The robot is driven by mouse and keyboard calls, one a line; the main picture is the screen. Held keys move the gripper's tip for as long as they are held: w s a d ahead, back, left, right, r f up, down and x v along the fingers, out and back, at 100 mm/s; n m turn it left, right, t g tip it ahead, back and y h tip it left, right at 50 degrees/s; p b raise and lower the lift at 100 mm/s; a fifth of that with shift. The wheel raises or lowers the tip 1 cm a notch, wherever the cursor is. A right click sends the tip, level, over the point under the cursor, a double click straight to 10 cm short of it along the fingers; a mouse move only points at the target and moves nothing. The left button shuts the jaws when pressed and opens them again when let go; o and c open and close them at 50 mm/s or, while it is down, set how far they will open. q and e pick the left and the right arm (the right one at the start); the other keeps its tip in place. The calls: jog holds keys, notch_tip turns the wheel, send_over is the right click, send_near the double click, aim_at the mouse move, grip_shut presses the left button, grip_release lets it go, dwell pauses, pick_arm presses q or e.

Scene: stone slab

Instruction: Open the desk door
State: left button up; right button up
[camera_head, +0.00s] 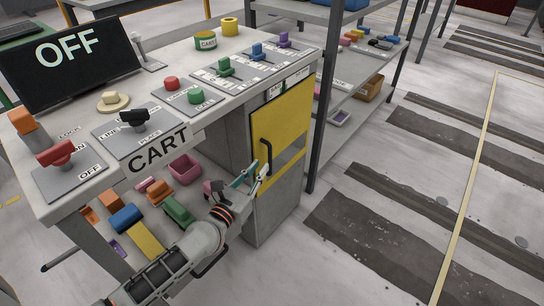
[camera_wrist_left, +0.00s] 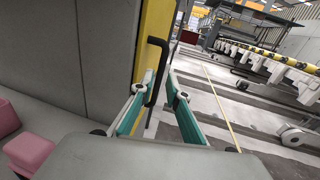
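The desk door (camera_head: 283,125) is a yellow panel on the grey cabinet under the desk's right end, and it looks shut. Its black bar handle (camera_head: 268,156) stands upright on the panel. In the left wrist view the door shows edge-on as a yellow strip (camera_wrist_left: 154,22), with the handle (camera_wrist_left: 156,62) beside it. My left gripper (camera_head: 256,175) is at the handle's lower part. In the wrist view its teal fingers (camera_wrist_left: 160,80) are apart, with the handle's lower part between them. Whether either finger touches the handle cannot be told. My right gripper is out of view.
The desk top (camera_head: 190,75) holds levers, buttons and a monitor (camera_head: 75,62) reading OFF. A pink bin (camera_head: 185,168) and several coloured blocks lie under the desk. A dark shelf post (camera_head: 322,110) stands close to the door's right. Striped floor (camera_head: 420,190) is open farther right.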

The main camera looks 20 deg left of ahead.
aim_at(269, 156)
pick_arm(q)
jog(key=w, duration=0.2)
jog(key=w+d, duration=0.1)
jog(key=w, duration=0.4)
jog(key=shift+d+r+b, duration=0.15)
jog(key=shift+b, duration=0.15)
grip_shut()
